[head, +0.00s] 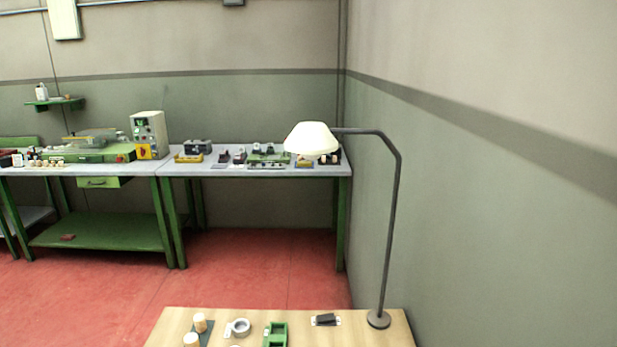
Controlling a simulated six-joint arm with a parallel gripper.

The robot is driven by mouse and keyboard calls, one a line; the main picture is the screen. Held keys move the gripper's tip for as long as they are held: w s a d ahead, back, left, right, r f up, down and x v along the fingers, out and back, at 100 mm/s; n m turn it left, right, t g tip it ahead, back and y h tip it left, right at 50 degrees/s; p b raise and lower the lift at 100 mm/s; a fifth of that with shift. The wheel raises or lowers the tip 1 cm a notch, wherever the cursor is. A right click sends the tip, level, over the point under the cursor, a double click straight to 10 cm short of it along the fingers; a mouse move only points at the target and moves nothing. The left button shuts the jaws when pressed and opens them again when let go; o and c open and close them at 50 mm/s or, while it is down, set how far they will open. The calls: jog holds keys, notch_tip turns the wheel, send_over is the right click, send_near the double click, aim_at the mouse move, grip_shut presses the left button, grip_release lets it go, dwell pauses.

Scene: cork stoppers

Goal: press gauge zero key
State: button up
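I cannot make out a gauge or its zero key for certain. Small dark and green devices (268,158) stand on the far grey-topped bench (225,172), too small to identify. A beige instrument box (149,130) with knobs on its front stands further left; I cannot tell whether it is the gauge. A black object (326,320) lies on a pale sheet on the near wooden table (365,337). My gripper is not in view.
A lamp (312,138) on a bent pole rises from the near table's right side. That table also holds cork stoppers (200,322), a tape roll (239,327) and a green holder (276,335). Red floor (250,265) lies open between table and benches. A wall (500,200) closes the right.

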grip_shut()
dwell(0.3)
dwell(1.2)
